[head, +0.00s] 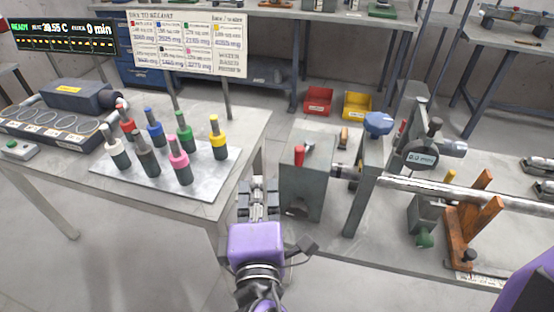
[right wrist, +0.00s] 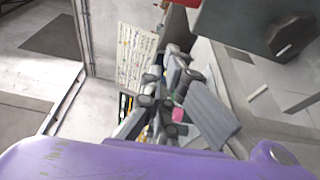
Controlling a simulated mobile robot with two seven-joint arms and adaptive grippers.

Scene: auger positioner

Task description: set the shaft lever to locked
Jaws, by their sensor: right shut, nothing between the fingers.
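I cannot tell whether this is the shaft lever. A long steel shaft (head: 440,191) runs right from the grey upright beside the housing, and a blue knob (head: 378,123) tops that upright. My right gripper (head: 257,187) is shut and empty, just left of the housing and apart from it. Its fingers also show in the right wrist view (right wrist: 165,95), with the housing at upper right (right wrist: 245,28). My left gripper is not in view.
The left table (head: 222,193) holds a metal plate (head: 120,178) with several coloured-cap tools. An orange V-shaped support (head: 470,235) and a dial gauge (head: 421,158) stand along the shaft. Red (head: 318,101) and yellow (head: 357,105) bins lie behind. A floor gap separates table and bench.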

